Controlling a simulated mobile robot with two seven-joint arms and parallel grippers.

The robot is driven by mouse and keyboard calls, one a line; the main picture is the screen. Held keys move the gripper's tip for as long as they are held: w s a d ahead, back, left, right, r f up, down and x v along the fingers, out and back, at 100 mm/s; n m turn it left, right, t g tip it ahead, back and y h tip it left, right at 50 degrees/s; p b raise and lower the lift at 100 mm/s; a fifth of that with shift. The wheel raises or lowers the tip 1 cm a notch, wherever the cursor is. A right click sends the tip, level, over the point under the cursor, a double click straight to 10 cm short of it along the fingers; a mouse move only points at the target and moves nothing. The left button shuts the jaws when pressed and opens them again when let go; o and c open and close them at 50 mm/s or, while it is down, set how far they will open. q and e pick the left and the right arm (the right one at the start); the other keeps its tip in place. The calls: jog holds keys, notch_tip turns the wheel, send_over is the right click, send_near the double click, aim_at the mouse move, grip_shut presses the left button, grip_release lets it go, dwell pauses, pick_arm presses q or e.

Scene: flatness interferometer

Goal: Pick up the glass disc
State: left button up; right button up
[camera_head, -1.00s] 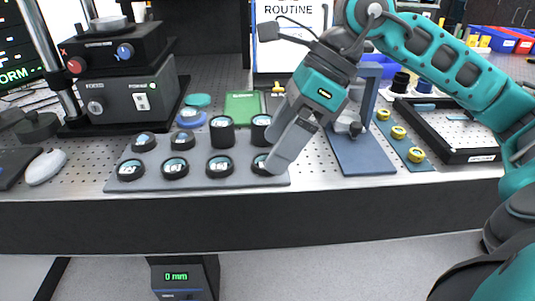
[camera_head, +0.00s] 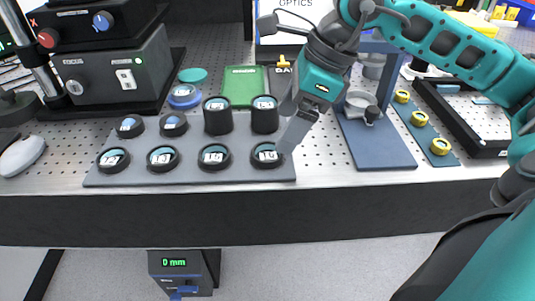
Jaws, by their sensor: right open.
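Several round glass discs in black ring mounts sit on a grey tray (camera_head: 200,177). The front row has a far-left disc (camera_head: 113,158), two middle discs (camera_head: 162,157) (camera_head: 214,155) and a right-end disc (camera_head: 267,154). Behind them are two low discs (camera_head: 130,126) (camera_head: 173,124) and two taller black cylinders (camera_head: 218,118) (camera_head: 264,116). I cannot tell which one the task means. My right gripper (camera_head: 283,140) is open, its fingers pointing down beside the right-end disc, partly over its right edge. Whether it touches is unclear. My left gripper is out of view.
A blue stand (camera_head: 378,150) and a strip with yellow rings (camera_head: 420,119) stand to the right, then a black-framed tray (camera_head: 452,125). A dark instrument box (camera_head: 115,80) is at the left. A green block (camera_head: 243,86) is behind the discs.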

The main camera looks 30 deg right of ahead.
aim_at(270, 151)
jog(key=x, duration=0.6)
jog(key=shift+s+a+r, duration=0.1)
jog(key=shift+a, duration=0.1)
jog(key=c, duration=1.2)
